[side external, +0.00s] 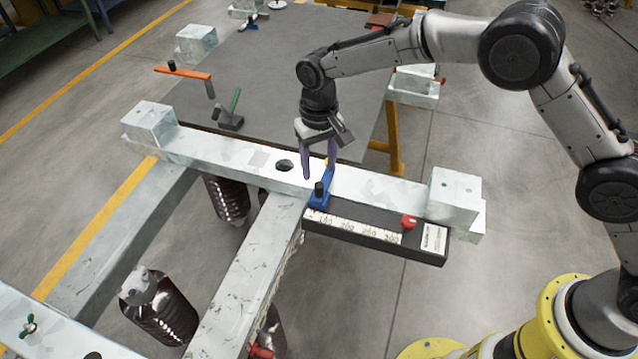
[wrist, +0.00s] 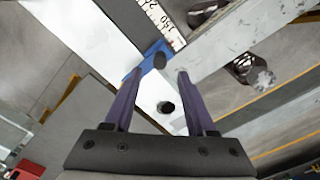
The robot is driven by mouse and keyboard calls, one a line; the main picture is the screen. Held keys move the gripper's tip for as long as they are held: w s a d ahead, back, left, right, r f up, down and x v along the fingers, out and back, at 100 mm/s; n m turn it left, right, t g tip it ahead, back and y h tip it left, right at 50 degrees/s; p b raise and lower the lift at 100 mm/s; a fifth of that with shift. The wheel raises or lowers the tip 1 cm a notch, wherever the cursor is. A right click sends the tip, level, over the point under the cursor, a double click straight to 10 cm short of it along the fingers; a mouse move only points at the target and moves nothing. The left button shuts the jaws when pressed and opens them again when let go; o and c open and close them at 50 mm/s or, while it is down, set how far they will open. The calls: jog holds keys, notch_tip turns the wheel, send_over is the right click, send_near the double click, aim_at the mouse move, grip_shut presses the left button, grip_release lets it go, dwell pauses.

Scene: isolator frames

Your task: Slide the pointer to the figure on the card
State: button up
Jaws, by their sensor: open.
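The blue pointer (side external: 317,202) with a black knob sits at the left end of a black scale bar (side external: 345,232). The bar's white strip (side external: 352,229) carries printed figures, partly legible. A white card (side external: 434,238) lies on the bar's right end; its print is too small to read. My gripper (side external: 318,172) is open and points down just above the pointer. In the wrist view the pointer (wrist: 151,52) and its black knob show just beyond and between the two purple fingertips (wrist: 160,74), with no clear grip on them.
A red knob (side external: 408,222) stands on the bar between the strip figures and the card. The bar lies along a pale beam (side external: 230,153) with raised end blocks. An orange-handled tool (side external: 183,73) and a green-handled tool (side external: 231,118) lie on the grey table (side external: 270,65) behind.

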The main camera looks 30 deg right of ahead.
aim_at(319, 184)
notch_tip(319, 184, down, 7)
jog(key=shift+r, duration=0.15)
grip_shut()
dwell(0.4)
jog(key=shift+r, duration=0.1)
dwell(1.0)
